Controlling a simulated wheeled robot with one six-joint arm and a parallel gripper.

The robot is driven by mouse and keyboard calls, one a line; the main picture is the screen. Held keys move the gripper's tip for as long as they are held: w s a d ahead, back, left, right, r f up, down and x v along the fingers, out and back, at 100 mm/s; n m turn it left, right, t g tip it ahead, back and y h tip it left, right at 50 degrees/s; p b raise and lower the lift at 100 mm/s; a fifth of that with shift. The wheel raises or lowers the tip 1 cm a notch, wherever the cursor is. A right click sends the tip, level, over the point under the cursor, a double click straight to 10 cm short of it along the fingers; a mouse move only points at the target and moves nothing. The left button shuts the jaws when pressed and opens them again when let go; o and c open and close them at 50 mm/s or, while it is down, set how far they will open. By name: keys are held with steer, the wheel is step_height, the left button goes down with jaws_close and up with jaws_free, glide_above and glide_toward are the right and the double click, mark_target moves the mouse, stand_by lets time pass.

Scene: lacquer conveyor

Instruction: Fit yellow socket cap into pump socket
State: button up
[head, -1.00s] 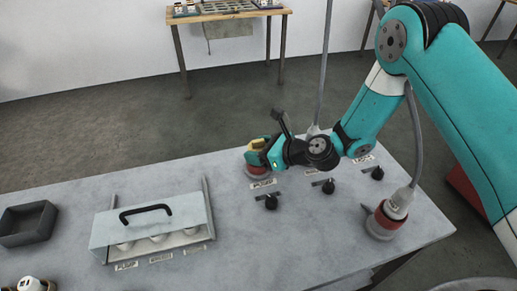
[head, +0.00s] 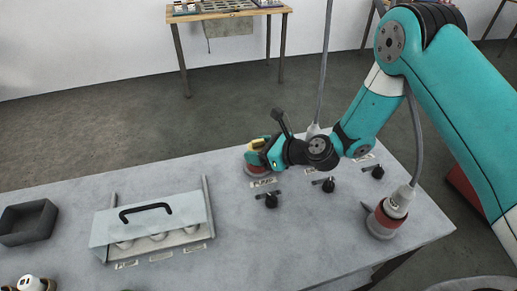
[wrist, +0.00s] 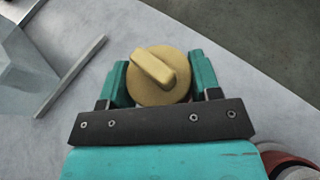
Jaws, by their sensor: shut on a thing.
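The yellow socket cap (wrist: 157,78) is round with a raised bar across its top. My gripper (wrist: 160,80) is shut on it, one teal finger on each side. In the head view the yellow cap (head: 257,145) shows at my gripper (head: 261,152), directly above a red-rimmed socket (head: 257,169) on the grey bench. A label strip lies in front of that socket, too small to read. I cannot tell whether the cap touches the socket or how deep it sits, since the gripper hides the join.
Black knobs (head: 271,201) stand in a row along the bench (head: 330,240). A red and white plug with a cable (head: 396,204) sits at the right. A clear-fronted case with a black handle (head: 145,212) and a dark tray (head: 27,222) are at the left.

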steer(key=shift+f, duration=0.4)
steer(key=shift+r, duration=0.1)
steer(key=shift+r+p, duration=0.3)
steer(key=shift+r, duration=0.1)
steer(key=shift+a+r+p, duration=0.1)
steer(key=shift+r+p, duration=0.1)
steer(key=shift+p, duration=0.3)
stand_by(1.2)
steer(key=shift+f+b, duration=0.6)
steer(key=shift+f, duration=0.2)
steer(key=shift+r, duration=0.2)
steer(key=shift+r+p, duration=0.4)
steer(key=shift+p, duration=0.2)
